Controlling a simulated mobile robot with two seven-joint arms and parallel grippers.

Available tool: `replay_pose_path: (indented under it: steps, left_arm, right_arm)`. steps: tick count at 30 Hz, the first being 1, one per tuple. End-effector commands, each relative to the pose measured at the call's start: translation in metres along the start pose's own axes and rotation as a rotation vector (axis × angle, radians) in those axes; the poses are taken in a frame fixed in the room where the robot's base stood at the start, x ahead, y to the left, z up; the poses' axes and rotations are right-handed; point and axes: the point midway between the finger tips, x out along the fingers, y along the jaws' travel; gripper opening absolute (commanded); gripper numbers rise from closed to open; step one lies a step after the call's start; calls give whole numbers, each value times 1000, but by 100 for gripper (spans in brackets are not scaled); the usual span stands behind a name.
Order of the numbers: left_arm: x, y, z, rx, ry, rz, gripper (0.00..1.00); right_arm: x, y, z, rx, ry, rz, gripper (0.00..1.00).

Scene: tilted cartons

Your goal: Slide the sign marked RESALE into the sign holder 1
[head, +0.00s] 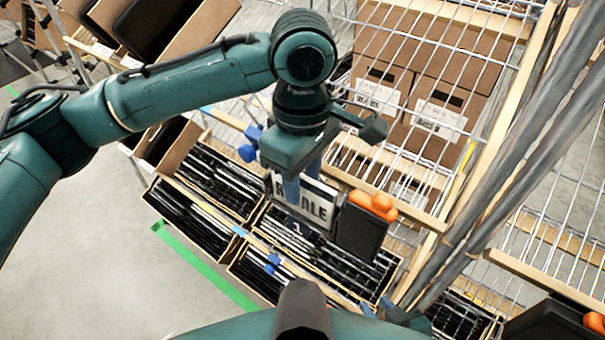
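The white sign with dark RESALE lettering (319,206) is tilted below my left gripper (292,187). Its middle letters are covered by a blue finger-like strip, leaving the R and ALE showing. My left gripper reaches down from above and appears shut on the sign's upper part. A blue piece with a white 1, sign holder 1 (297,227), shows just under the sign at the carton edge. The sign's lower edge is close to it; I cannot tell whether they touch. My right gripper is not clearly in view.
Open tilted cartons (190,222) full of thin dark items stand below and around the sign. A wire rack (440,45) and wooden rails rise behind. Open floor (95,265) lies at left.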

Motion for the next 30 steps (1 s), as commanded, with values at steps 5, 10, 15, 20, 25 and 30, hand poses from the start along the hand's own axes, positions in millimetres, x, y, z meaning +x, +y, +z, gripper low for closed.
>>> replay_pose_path:
  steps: [5, 10, 15, 20, 25, 30]
  left_arm:
    - [-23, 1, 0, 1, 0, 5, 34]
    - [-63, 1, 0, -1, 0, 5, 34]
    - [-100, 1, 0, -2, 1, 4, 34]
    - [-123, 0, 0, -1, 2, 2, 34]
    - [-132, 0, 0, 0, 0, 0, 34]
    - [-132, 0, 0, 1, 0, 0, 34]
  right_arm:
    - [2, 1, 7, 2, -12, 5, 30]
    - [3, 1, 9, 3, -15, 4, 30]
    - [2, 1, 9, 4, -15, 3, 30]
    - [0, 0, 7, 5, -13, 3, 30]
    - [-1, 0, 7, 6, -13, 2, 30]
    - [-1, 0, 7, 6, -14, 3, 30]
